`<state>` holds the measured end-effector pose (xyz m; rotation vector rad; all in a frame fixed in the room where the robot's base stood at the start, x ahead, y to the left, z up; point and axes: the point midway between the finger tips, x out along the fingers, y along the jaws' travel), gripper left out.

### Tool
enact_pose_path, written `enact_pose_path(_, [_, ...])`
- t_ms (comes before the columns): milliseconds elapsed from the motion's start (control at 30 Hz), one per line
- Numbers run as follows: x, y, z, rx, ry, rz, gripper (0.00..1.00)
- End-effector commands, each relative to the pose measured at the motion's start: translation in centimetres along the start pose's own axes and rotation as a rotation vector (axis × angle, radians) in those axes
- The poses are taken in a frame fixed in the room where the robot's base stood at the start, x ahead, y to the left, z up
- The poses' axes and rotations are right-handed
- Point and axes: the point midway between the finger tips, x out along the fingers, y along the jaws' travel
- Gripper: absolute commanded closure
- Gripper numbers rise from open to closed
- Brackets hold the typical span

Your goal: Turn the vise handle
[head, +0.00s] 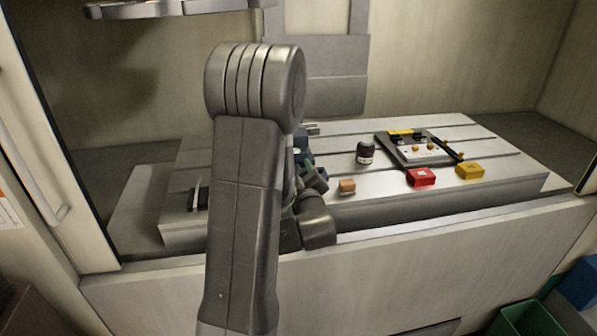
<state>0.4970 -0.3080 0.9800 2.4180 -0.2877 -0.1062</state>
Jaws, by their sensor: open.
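My arm rises in front of the grooved metal machine table (350,212) and covers its left-middle part. Dark pieces of my wrist and gripper (315,181) show just right of the arm, low over the table and partly hidden. I see nothing held in the gripper. A small light metal part (312,129) shows behind it at the back; it may belong to the vise, whose body I cannot make out. A dark piece with a thin upright light bar (197,196) lies at the table's left; I cannot tell whether it is the vise handle.
A small orange-brown block (347,187) lies right of the gripper. A dark jar (365,152), a red box (421,177), a yellow box (469,170) and a tray of small parts (405,152) stand farther right. Walls enclose the table. A green bin (525,319) is at lower right.

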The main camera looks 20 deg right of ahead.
Motion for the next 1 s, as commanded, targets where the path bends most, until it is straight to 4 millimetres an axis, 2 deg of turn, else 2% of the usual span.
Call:
enact_pose_path(333, [0.45, -0.06, 0.04, 0.000, -0.001, -0.001, 0.45])
enact_pose_path(367, [0.44, -0.06, 0.04, 0.000, -0.001, -0.001, 0.49])
enact_pose_path(600, [0.42, -0.07, 0.04, 0.000, -0.001, -0.001, 0.96])
enact_pose_path(633, [0.42, -0.07, 0.04, 0.001, -0.001, -0.001, 1.00])
enact_pose_path(1000, [0.43, -0.31, 0.27, 0.047, 0.001, -0.001, 1.00])
